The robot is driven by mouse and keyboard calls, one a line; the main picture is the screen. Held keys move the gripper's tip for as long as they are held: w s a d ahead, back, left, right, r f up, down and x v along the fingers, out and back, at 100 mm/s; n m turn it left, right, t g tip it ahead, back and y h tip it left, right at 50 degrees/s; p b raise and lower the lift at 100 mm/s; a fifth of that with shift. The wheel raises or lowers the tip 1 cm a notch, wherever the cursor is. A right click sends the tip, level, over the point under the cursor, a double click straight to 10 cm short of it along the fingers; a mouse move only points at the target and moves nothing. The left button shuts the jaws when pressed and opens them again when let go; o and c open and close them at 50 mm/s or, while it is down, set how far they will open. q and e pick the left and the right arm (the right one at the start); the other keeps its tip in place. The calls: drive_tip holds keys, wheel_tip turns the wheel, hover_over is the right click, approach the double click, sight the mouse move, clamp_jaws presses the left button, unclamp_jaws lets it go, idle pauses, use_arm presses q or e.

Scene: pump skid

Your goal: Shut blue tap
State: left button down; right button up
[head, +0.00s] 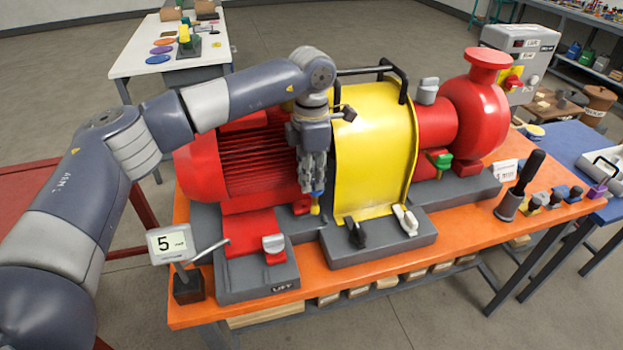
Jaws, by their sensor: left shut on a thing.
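My left gripper (315,185) points down in front of the pump skid, between the red ribbed motor and the yellow guard. It is shut on a small blue part at its fingertips, which I take to be the blue tap (318,193). The fingers hide most of the tap, so its handle angle cannot be told. A small yellow piece (315,208) shows just below it. My right gripper is not in view.
The yellow guard (374,160) with a black handle stands close right of the gripper. The red motor (262,165) is close left. A green tap (440,160) sits under the red pump (470,110). The orange bench (450,245) has a number sign (172,243) at its left.

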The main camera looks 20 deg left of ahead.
sight(312, 181)
use_arm(q)
drive_tip(key=shift+w+r, duration=0.1)
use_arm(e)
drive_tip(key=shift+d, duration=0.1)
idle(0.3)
use_arm(q)
drive_tip(key=c, duration=1.6)
unclamp_jaws()
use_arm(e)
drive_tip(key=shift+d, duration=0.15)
use_arm(q)
drive_tip(key=shift+r, duration=0.1)
drive_tip(key=shift+r, duration=3.9)
